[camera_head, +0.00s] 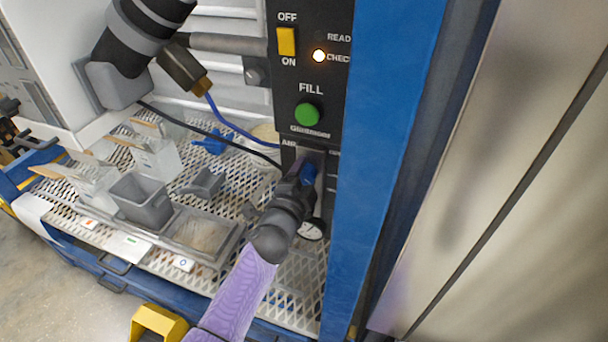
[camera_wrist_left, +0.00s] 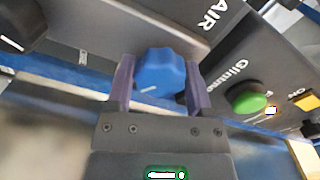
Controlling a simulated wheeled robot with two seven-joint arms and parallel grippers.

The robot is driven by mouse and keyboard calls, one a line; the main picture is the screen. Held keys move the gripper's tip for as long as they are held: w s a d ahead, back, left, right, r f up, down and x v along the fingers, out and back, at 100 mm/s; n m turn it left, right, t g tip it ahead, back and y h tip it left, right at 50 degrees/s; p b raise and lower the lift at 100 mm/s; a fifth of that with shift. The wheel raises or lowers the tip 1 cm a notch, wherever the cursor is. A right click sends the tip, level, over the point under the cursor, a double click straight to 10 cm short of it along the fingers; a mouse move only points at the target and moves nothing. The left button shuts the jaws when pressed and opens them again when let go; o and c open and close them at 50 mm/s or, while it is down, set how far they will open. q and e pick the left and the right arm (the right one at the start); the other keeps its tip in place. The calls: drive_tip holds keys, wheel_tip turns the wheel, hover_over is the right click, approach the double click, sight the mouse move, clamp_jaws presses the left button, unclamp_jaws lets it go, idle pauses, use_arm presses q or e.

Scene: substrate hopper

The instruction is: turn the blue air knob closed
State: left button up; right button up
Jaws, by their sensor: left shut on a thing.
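The blue air knob (camera_wrist_left: 159,74) sits on the dark panel marked AIR. In the left wrist view it is between the two purple-grey fingers of my left gripper (camera_wrist_left: 158,88), which is shut on it. A white index line shows on the knob's face, toward its lower left. My right gripper is not in view.
Above the knob are a green FILL button (camera_head: 307,114), a lit indicator (camera_head: 319,56) and a yellow OFF/ON switch (camera_head: 287,41). A round gauge (camera_head: 313,229) is just below. Grey bins (camera_head: 142,200) stand on the mesh shelf (camera_head: 292,292). A blue post (camera_head: 385,150) rises at right.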

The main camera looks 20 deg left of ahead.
use_arm(q)
drive_tip(key=shift+m, duration=0.9)
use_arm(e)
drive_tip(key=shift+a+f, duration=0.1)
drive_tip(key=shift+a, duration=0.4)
use_arm(q)
drive_tip(key=shift+f, duration=0.1)
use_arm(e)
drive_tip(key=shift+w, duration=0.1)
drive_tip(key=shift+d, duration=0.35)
use_arm(q)
drive_tip(key=o, duration=1.3)
drive_tip(key=shift+c, duration=0.2)
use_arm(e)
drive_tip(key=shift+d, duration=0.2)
use_arm(q)
drive_tip(key=shift+s, duration=0.1)
drive_tip(key=s+p, duration=0.2)
drive_tip(key=s, duration=0.7)
drive_tip(key=shift+s+a+p, duration=0.15)
drive_tip(key=shift+s+p, duration=0.15)
drive_tip(key=shift+s, duration=0.1)
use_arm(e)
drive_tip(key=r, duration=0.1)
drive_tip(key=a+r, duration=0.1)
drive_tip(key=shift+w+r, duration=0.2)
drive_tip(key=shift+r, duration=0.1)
